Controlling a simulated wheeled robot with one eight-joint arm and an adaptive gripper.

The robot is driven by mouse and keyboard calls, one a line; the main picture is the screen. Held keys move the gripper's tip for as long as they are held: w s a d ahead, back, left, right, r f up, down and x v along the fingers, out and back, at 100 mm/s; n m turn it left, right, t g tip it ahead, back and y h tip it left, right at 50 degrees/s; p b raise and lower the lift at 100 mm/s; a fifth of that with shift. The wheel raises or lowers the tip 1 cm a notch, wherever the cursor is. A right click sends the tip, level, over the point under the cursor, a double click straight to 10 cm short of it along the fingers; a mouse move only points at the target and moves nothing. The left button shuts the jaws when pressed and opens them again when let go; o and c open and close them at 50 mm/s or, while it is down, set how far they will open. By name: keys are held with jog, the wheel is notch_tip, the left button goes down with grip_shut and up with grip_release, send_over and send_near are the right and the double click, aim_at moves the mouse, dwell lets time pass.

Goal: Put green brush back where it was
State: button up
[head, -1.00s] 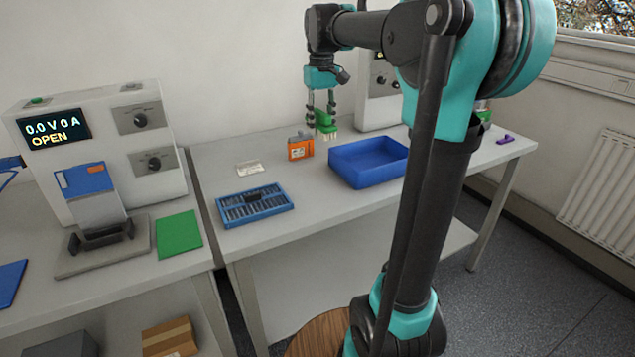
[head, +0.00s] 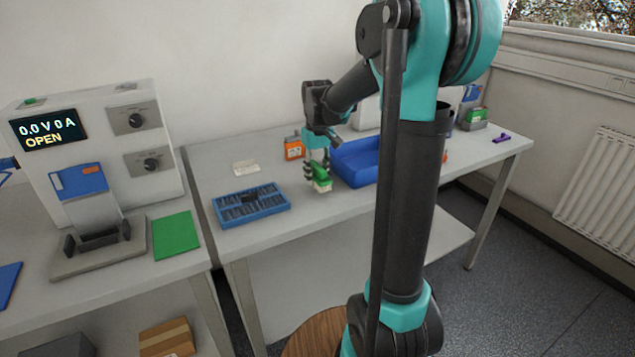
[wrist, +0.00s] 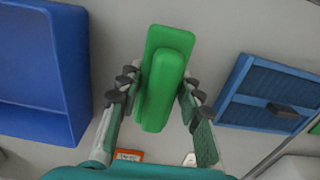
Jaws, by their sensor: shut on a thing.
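The green brush (head: 321,174) is held in my gripper (head: 318,168), with its pale bristles facing down, near the front of the right-hand table. In the wrist view the brush (wrist: 163,80) lies lengthwise between the two fingers of my gripper (wrist: 160,90), which are shut on it. It is close above the table top; I cannot tell whether the bristles touch the surface. The spot it came from is not marked in any view.
A blue tray of dark slots (head: 251,207) lies left of the brush. A blue bin (head: 358,165) stands to its right, and an orange box (head: 294,149) behind. A white label (head: 245,167) lies at the back. The table front between tray and bin is clear.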

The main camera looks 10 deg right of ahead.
aim_at(317, 166)
jog(key=shift+f, duration=1.35)
jog(key=shift+f, duration=0.15)
jog(key=o, duration=1.2)
notch_tip(317, 166, up, 12)
jog(key=shift+r, duration=0.15)
